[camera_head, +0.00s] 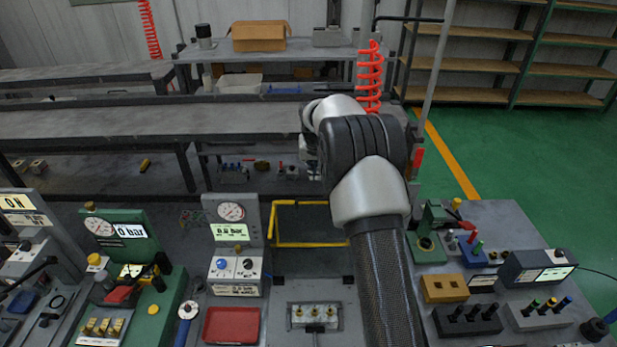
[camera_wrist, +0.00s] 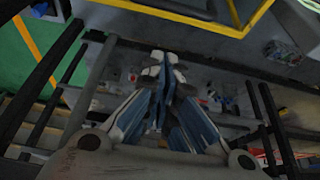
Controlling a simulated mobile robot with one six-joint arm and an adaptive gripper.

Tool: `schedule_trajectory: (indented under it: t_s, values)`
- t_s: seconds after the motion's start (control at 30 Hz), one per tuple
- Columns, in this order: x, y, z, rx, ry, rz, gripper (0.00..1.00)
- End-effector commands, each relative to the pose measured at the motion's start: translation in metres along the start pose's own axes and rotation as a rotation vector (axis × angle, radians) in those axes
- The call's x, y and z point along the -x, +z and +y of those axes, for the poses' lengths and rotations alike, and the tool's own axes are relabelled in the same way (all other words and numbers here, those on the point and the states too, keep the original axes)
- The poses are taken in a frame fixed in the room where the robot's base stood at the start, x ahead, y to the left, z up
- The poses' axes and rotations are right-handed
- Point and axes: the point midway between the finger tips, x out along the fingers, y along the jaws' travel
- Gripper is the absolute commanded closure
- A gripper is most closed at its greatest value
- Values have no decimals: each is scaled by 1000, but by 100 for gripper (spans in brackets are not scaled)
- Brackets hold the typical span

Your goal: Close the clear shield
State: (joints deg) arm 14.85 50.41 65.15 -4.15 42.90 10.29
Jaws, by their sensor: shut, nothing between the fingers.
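The clear shield (camera_head: 300,245) shows as a yellow-edged frame standing raised at the back of the middle station, with a see-through pane. My arm covers its right side. In the wrist view a yellow frame (camera_wrist: 185,20) that looks like the shield's runs along the top edge. My gripper (camera_head: 311,160) is above and beyond the shield in the head view, mostly hidden by my wrist. In the wrist view my gripper (camera_wrist: 160,62) has its blue-grey fingers together with nothing between them, apart from the yellow frame.
Below the shield is a grey block with brass fittings (camera_head: 315,314). A gauge panel (camera_head: 231,211) and a red tray (camera_head: 231,325) stand to its left. A yellow block (camera_head: 444,289) and black blocks stand to the right. Long grey benches (camera_head: 110,120) are behind.

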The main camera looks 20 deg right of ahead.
Motion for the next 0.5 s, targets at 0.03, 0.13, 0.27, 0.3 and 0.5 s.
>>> schedule_trajectory:
  t_s: [0.03, 0.13, 0.27, 0.3, 0.5]
  values:
    - [-6, 1, 0, 0, 0, -2, 100]
    - [-22, 2, 0, 0, 1, -5, 100]
    - [-48, 2, 0, 1, 0, -5, 100]
    - [-55, 2, 0, 1, 0, -4, 100]
    - [-89, 2, 0, 1, 0, -3, 100]
